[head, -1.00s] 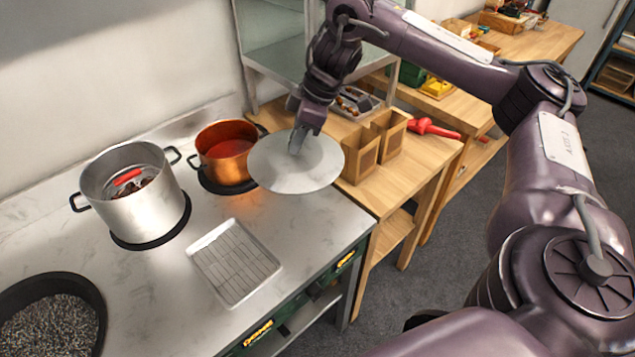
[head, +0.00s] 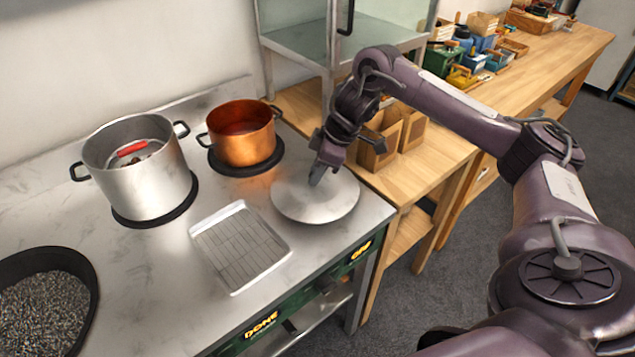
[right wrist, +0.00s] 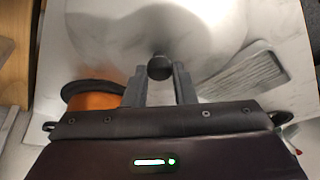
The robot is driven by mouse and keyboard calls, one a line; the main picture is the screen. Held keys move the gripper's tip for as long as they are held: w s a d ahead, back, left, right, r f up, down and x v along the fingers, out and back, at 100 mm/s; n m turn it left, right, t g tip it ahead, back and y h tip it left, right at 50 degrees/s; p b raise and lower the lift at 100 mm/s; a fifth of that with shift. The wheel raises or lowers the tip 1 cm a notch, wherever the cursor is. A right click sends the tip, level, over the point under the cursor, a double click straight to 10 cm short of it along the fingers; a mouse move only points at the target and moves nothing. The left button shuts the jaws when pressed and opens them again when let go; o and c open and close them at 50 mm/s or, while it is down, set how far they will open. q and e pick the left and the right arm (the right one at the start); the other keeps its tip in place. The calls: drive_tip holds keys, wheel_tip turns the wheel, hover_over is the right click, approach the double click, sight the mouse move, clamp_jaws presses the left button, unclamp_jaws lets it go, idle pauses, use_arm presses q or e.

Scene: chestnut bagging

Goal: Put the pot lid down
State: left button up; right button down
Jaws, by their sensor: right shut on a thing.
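The pot lid (head: 325,203) is a round, pale metal disc at the right end of the steel counter, right of the copper pot. It looks level and very low over the counter; I cannot tell for sure whether it touches. My right gripper (head: 318,178) is above its middle, shut on its knob. In the right wrist view the dark round knob (right wrist: 160,67) sits between the two fingers of the gripper (right wrist: 160,80), with the lid spread below. My left gripper is not in view.
A copper pot (head: 243,140) and a steel pot (head: 147,179) with a red-handled thing inside stand on dark burners. A slatted white tray (head: 238,247) lies left of the lid. A black pan (head: 80,263) of dark grains is at the left. Wooden boxes (head: 378,150) stand on the bench.

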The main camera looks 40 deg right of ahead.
sight(328, 184)
drive_tip(key=shift+f, duration=1.5)
drive_tip(key=c, duration=1.2)
unclamp_jaws()
drive_tip(key=shift+f, duration=0.15)
drive_tip(key=v, duration=0.6)
drive_tip(key=shift+r, duration=0.35)
drive_tip(key=p+v, duration=0.3)
drive_tip(key=v, duration=0.2)
drive_tip(key=shift+s+d+r, duration=0.1)
drive_tip(key=shift+r, duration=0.15)
